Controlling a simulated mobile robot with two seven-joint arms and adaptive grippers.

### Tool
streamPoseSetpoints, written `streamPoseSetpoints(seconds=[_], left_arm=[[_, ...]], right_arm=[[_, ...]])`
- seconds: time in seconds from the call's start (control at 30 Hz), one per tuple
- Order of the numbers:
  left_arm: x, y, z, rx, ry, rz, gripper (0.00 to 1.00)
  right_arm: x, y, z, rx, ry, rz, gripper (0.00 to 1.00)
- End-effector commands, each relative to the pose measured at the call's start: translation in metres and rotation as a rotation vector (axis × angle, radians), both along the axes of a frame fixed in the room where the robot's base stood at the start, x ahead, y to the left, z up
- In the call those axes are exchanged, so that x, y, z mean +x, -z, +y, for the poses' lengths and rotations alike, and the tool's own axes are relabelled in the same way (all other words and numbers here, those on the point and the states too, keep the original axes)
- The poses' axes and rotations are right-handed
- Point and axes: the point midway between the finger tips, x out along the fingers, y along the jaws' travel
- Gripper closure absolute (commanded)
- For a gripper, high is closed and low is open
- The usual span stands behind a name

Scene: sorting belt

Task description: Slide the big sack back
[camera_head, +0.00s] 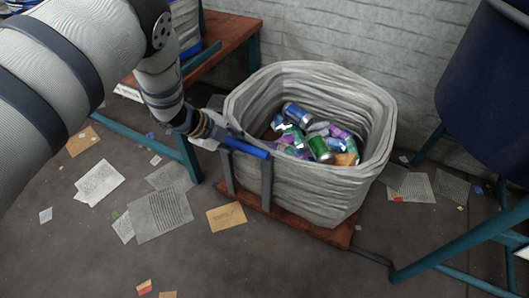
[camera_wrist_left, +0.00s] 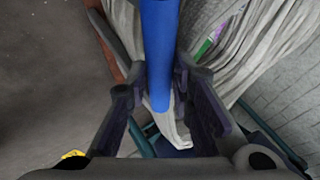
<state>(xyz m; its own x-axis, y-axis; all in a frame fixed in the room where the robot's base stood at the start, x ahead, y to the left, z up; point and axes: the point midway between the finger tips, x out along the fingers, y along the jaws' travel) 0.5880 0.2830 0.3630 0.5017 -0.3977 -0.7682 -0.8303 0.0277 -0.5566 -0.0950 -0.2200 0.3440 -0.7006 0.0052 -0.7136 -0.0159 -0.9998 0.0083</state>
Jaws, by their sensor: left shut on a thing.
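The big sack (camera_head: 315,190), pale and open-topped, stands upright on a low red-brown wooden base (camera_head: 285,222). It holds several crushed cans (camera_head: 319,148). A blue bar (camera_head: 246,148) on two grey posts (camera_head: 266,186) rises at the sack's near left side. My left gripper (camera_head: 220,136) is at the bar's left end, shut on it. In the left wrist view the blue bar (camera_wrist_left: 160,50) runs between the fingers (camera_wrist_left: 164,100), and part of the sack (camera_wrist_left: 255,45) shows at the right. My right gripper is not in view.
A wooden bench (camera_head: 225,38) with teal legs stands behind on the left. A dark blue bin (camera_head: 490,90) on teal legs is at the right. A pale brick wall (camera_head: 350,40) is behind the sack. Loose papers (camera_head: 160,215) lie on the floor; the front floor is mostly clear.

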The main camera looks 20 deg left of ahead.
Motion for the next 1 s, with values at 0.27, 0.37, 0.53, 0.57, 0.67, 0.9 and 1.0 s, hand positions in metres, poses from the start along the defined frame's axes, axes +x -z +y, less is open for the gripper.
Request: streamPoseSetpoints(seconds=[0.27, 0.37, 0.53, 0.57, 0.67, 0.9, 1.0], left_arm=[[0.002, 0.000, 0.035, 0.000, -0.002, -0.001, 1.00], [0.001, 0.000, 0.036, -0.001, -0.001, 0.000, 1.00], [0.001, 0.000, 0.035, -0.001, 0.001, 0.000, 1.00], [0.001, 0.000, 0.035, -0.001, 0.001, 0.000, 0.77], [0.001, 0.000, 0.035, -0.002, 0.001, 0.000, 0.59], [0.001, 0.000, 0.034, -0.001, 0.001, 0.001, 0.59], [-0.002, -0.006, 0.037, -0.001, 0.002, 0.000, 0.59]], right_arm=[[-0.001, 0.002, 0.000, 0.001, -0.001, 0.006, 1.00], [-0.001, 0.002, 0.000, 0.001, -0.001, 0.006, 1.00], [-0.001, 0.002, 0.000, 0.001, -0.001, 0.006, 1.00], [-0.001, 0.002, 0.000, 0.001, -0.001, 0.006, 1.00], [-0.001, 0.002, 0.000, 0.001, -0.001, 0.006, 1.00], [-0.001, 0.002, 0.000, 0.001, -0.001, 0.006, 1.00], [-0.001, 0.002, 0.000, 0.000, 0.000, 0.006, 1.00]])
